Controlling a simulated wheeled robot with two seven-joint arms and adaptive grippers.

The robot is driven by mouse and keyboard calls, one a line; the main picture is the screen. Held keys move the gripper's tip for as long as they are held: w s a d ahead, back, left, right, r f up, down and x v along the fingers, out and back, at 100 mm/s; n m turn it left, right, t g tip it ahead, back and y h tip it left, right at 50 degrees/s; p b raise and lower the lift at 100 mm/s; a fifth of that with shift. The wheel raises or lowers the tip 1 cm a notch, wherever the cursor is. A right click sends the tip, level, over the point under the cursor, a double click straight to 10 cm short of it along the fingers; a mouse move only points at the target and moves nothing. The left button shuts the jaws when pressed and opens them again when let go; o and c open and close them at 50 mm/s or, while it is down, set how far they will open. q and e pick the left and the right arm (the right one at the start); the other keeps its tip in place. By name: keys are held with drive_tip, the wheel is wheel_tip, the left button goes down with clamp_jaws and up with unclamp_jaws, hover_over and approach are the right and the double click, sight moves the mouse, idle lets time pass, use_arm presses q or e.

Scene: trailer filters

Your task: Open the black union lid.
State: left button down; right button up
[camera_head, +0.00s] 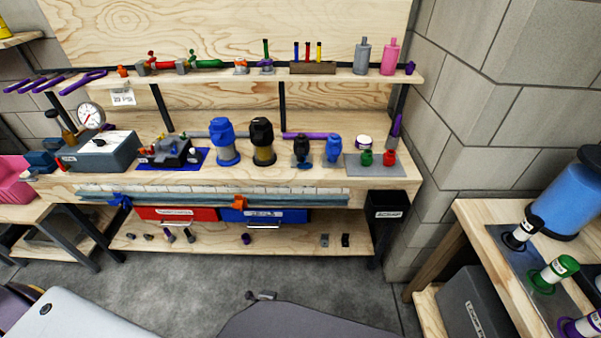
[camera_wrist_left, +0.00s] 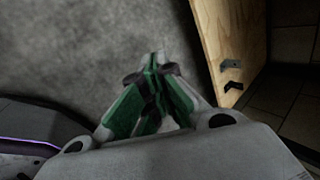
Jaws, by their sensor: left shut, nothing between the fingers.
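Several black-topped things could be the black union, and I cannot tell which is meant. On the right table, a black and white fitting (camera_head: 521,234) stands upright on a grey plate beside a blue tank. On the back workbench stand a filter housing with a black lid (camera_head: 262,142) and a smaller black-topped piece (camera_head: 301,151). All look closed. My left gripper (camera_wrist_left: 157,68), with green finger pads, is shut and empty over the grey floor in the left wrist view, far from these things. My right gripper is not in view.
The workbench (camera_head: 400,191) holds blue-lidded housings, a gauge and small jars. A black bin (camera_head: 386,203) hangs at its right end. The right table (camera_head: 478,212) carries the blue tank (camera_head: 572,200) and green and purple fittings.

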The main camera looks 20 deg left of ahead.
sight(301, 147)
use_arm(q)
drive_tip(key=w+d+r+m+t+y+b, duration=0.25)
drive_tip(key=w+r+m+t+b, duration=0.5)
drive_tip(key=w+r, duration=1.05)
drive_tip(key=w+r+m, duration=0.1)
drive_tip(key=r+m, duration=0.1)
drive_tip(key=r, duration=0.2)
drive_tip(key=w+d+r+m+t+b, duration=0.1)
drive_tip(key=w+r+m, duration=0.1)
drive_tip(key=r, duration=0.2)
drive_tip(key=w+d+r+m+t, duration=0.1)
drive_tip(key=w+r+m, duration=0.1)
drive_tip(key=r, duration=0.3)
drive_tip(key=shift+d+t+b, duration=0.25)
drive_tip(key=shift+b, duration=0.15)
wheel_tip(301, 147, up, 12)
drive_tip(key=d+m+t+y+b, duration=0.1)
drive_tip(key=m+t+b, duration=0.1)
drive_tip(key=t, duration=0.1)
drive_tip(key=shift+s+d+m+y, duration=0.15)
drive_tip(key=shift+s+m+y, duration=0.05)
drive_tip(key=shift+m+y, duration=0.15)
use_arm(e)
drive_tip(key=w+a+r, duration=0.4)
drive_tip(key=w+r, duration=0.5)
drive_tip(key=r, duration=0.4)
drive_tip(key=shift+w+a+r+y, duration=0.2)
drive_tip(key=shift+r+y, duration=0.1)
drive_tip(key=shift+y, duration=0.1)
